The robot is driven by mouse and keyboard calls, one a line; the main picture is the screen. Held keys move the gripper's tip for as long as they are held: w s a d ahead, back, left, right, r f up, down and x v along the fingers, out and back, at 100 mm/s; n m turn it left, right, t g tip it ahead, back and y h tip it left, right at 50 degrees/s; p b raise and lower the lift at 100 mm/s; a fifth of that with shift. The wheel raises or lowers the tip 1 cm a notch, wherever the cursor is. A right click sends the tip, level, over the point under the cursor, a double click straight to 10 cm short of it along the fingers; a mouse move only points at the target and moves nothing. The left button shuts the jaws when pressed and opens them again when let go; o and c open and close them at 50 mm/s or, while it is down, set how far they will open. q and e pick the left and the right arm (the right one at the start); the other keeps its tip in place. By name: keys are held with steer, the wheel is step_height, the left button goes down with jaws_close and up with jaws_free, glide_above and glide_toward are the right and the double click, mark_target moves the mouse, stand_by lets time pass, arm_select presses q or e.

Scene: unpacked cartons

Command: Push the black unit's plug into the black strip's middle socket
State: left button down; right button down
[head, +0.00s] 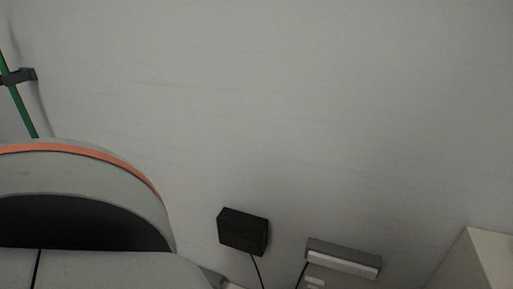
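A black box-shaped unit (243,231) sits low in the head view, left of the lower middle. A thin black cable runs down from it and leaves at the bottom edge. Its plug is not in view. No black strip with sockets can be made out, so the middle socket is not visible. Neither of my grippers can be made out. A large grey rounded part with an orange band, likely my own arm, fills the lower left and hides what is behind it.
A grey box with a pale front (343,258) lies right of the black unit, with a dark cable beside it. A small white item (315,283) is cut off below. A pale carton-like block (480,262) stands at lower right. The broad grey surface above is clear.

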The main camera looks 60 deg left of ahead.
arm_select(q)
steer(key=shift+f, duration=0.2)
steer(key=c, duration=1.6)
jaws_free()
steer(key=shift+r, duration=0.5)
step_height(320, 180, up, 11)
steer(key=shift+r, duration=0.1)
